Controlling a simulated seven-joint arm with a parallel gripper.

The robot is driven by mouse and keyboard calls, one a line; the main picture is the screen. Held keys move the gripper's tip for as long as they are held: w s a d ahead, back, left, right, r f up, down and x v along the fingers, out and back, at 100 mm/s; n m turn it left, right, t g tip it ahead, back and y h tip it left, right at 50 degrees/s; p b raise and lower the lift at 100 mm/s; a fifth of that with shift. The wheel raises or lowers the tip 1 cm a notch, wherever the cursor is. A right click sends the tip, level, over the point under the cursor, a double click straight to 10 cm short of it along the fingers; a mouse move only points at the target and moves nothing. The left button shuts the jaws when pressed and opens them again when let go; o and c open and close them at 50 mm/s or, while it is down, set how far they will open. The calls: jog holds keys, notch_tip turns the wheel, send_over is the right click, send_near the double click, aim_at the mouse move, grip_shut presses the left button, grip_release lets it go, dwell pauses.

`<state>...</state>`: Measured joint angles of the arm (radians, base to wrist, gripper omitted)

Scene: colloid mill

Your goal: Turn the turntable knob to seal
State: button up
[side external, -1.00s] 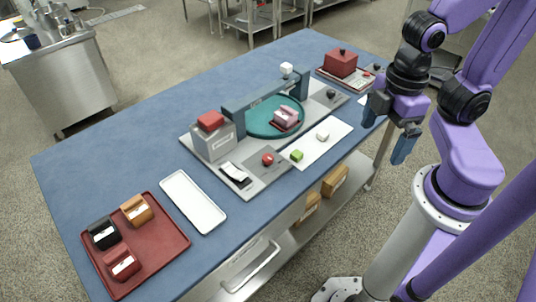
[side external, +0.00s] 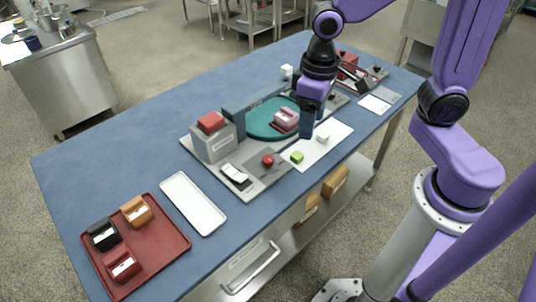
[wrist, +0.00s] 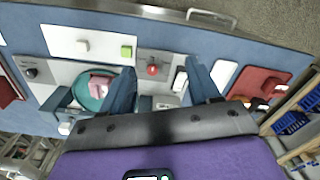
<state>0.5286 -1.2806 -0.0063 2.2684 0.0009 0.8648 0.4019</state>
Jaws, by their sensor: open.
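The teal turntable (side external: 262,121) sits on a grey base plate on the blue table, with a pink block (side external: 284,120) on it. A red knob (side external: 268,160) stands on the plate's near side; it also shows in the wrist view (wrist: 152,70). A dark knob (wrist: 31,73) is on the other side of the turntable in the wrist view. I cannot tell which knob is the turntable's. My gripper (side external: 307,130) hangs above the turntable's right side, empty.
A white board (side external: 335,133) with a green cube (side external: 297,157) and a white block (side external: 322,138) lies nearby. A white tray (side external: 193,203) and a red tray (side external: 165,240) are at left.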

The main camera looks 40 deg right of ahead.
aim_at(268, 158)
jog(key=w+f+m, duration=0.4)
jog(key=w+m, duration=0.5)
jog(key=w, duration=0.4)
notch_tip(268, 158, down, 17)
jog(key=shift+r, duration=0.15)
jog(key=shift+n, duration=0.3)
jog(key=c, duration=1)
